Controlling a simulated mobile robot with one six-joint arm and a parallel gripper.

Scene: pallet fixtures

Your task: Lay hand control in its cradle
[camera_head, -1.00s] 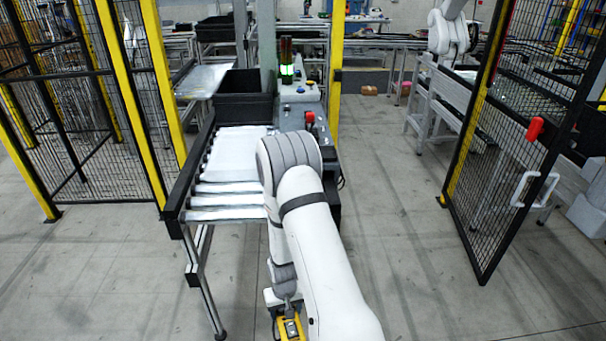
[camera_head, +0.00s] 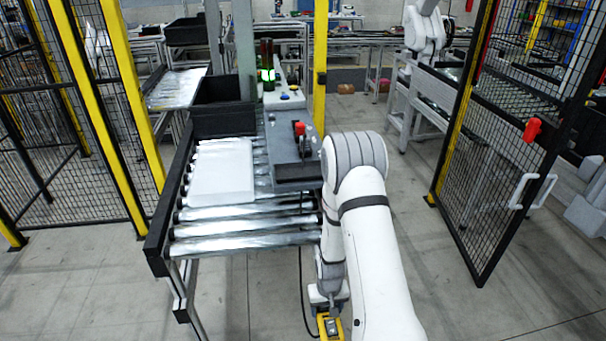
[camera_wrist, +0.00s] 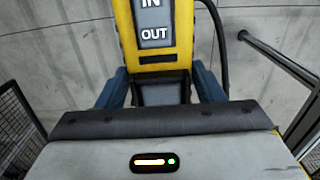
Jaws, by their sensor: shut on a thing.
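The hand control (camera_wrist: 155,60) is yellow, with grey IN and OUT buttons. In the wrist view it sits between the two blue fingers of my gripper (camera_wrist: 163,90), which is shut on it. The head view shows the yellow hand control (camera_head: 330,325) low at the bottom edge, below my arm and in front of the conveyor. A black cable runs from it. I cannot make out the cradle for certain; a grey console (camera_head: 290,172) with a red part (camera_head: 300,128) stands along the conveyor's right side.
A roller conveyor (camera_head: 245,240) carries a white flat sheet (camera_head: 222,172); a black bin (camera_head: 222,118) stands behind it. Black mesh fencing with yellow posts (camera_head: 132,95) is on the left. An open mesh gate (camera_head: 490,190) is on the right. The floor between conveyor and gate is clear.

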